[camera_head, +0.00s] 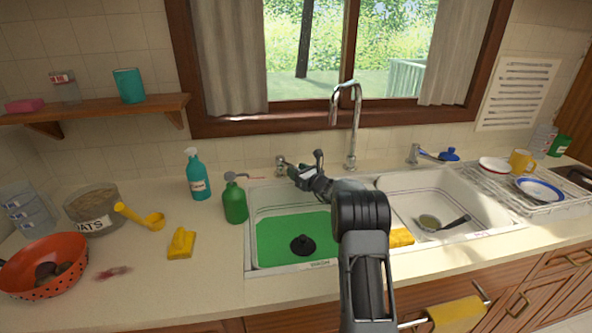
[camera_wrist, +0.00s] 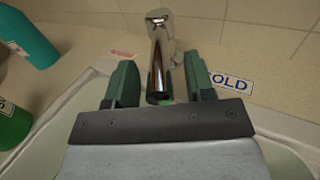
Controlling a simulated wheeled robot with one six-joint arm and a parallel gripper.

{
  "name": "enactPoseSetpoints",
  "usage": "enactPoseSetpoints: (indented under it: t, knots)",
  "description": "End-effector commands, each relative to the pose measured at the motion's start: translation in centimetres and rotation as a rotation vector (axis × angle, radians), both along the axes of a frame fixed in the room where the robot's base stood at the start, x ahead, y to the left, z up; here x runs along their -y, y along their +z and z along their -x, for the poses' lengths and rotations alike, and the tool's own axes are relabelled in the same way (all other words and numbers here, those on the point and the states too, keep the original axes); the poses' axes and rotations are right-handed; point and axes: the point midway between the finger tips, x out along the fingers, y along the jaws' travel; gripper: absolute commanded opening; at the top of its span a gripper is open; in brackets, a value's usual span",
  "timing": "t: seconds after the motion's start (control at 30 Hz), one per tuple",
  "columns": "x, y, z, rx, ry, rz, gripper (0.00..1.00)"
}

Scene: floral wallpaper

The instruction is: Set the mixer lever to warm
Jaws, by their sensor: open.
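The mixer (camera_head: 280,164) is a small chrome fitting at the back left of the sink, partly hidden by my gripper (camera_head: 302,165). In the wrist view the chrome mixer (camera_wrist: 159,50) stands upright between the fingers of my gripper (camera_wrist: 160,64). The gripper is open, with one green-grey finger on each side and visible gaps to the chrome. A blue label reading "OLD" (camera_wrist: 233,82) lies right of the mixer, its first letter hidden by the right finger. A reddish label (camera_wrist: 123,54), too blurred to read, lies to the left. The lever's exact setting cannot be told.
A green soap bottle (camera_head: 235,203) and a teal spray bottle (camera_head: 197,176) stand left of the sink. The tall faucet (camera_head: 355,120) rises to the right. The left basin (camera_head: 285,240) has a green bottom with a black plug (camera_head: 302,245).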

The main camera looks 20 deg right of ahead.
Motion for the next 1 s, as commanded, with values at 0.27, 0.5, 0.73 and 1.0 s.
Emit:
enactPoseSetpoints:
  t: [0.27,0.5,0.73,1.0]
  knots:
    - [-0.25,0.01,-0.73,0.001,0.000,0.000,0.49]
    - [-0.26,0.01,-0.71,0.001,0.000,0.001,0.44]
    - [-0.27,0.02,-0.70,0.000,0.000,0.001,0.22]
    - [-0.25,0.02,-0.70,0.000,0.000,0.001,0.00]
